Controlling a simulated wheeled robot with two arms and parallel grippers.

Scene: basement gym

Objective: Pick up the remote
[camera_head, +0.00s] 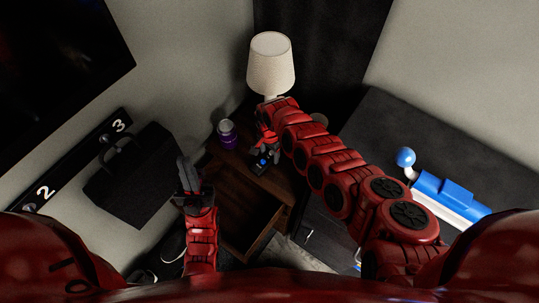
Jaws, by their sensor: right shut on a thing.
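The remote (263,160) is a small dark thing with a blue spot, over the top of the brown wooden nightstand (234,164). My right gripper (268,148) reaches it from above and is shut on it. Whether the remote still touches the nightstand top cannot be told; the gripper and its shadow hide part of it. My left gripper (187,174) is to the left of the nightstand, apart from it, with its dark fingers close together. Whether they are open or shut is unclear.
The nightstand's drawer (243,214) seems pulled out. A black bag (139,175) is at the left; a dark bench (425,134) with blue things is at the right.

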